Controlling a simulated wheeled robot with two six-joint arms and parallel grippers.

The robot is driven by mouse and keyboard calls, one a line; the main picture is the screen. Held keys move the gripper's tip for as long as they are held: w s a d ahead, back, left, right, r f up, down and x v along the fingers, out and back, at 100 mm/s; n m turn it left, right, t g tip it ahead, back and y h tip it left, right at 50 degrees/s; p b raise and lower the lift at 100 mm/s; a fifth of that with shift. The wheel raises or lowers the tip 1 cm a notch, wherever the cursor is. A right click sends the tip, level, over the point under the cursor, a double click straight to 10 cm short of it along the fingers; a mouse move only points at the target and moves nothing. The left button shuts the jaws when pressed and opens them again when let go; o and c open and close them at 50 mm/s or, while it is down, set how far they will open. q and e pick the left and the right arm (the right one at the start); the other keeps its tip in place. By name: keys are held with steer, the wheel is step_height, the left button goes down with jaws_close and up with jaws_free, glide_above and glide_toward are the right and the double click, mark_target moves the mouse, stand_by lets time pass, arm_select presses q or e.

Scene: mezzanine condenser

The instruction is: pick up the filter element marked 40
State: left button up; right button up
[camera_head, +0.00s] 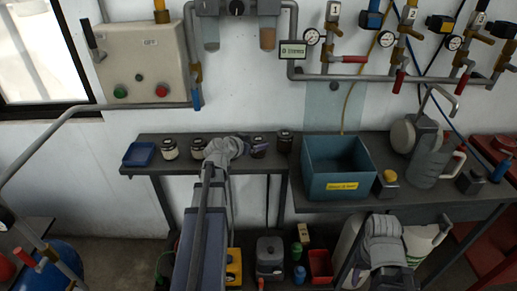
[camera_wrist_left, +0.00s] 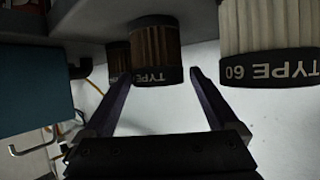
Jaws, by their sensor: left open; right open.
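My left gripper (camera_head: 256,143) is at the shelf among a row of filter elements; it also shows in the left wrist view (camera_wrist_left: 160,82). It is open and empty, its fingers pointing at a brown pleated filter element (camera_wrist_left: 155,45) with a black band. The band reads "TYPE", and its number is not readable. In the head view this appears to be the dark one (camera_head: 259,152) at the fingertips. A second brown element (camera_wrist_left: 118,58) stands behind it. A pale element marked TYPE 60 (camera_wrist_left: 268,40) stands beside. My right gripper (camera_head: 393,279) is low, its fingertips cut off.
The shelf (camera_head: 150,138) also holds a small blue tray (camera_head: 139,154) and a pale element (camera_head: 170,149) at left. A large blue bin (camera_head: 335,168) with a yellow label stands right of the row. Pipes and gauges run along the wall above.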

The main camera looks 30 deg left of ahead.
arm_select(q)
steer(key=shift+b+x, duration=0.9)
steer(key=shift+x, duration=1.9)
steer(key=shift+d+r, duration=0.1)
steer(key=shift+r, duration=0.1)
steer(key=shift+c, duration=0.2)
steer(key=c, duration=1.2)
steer(key=shift+r, duration=0.2)
step_height(320, 180, up, 10)
steer(key=p, duration=1)
steer(key=shift+f, duration=0.15)
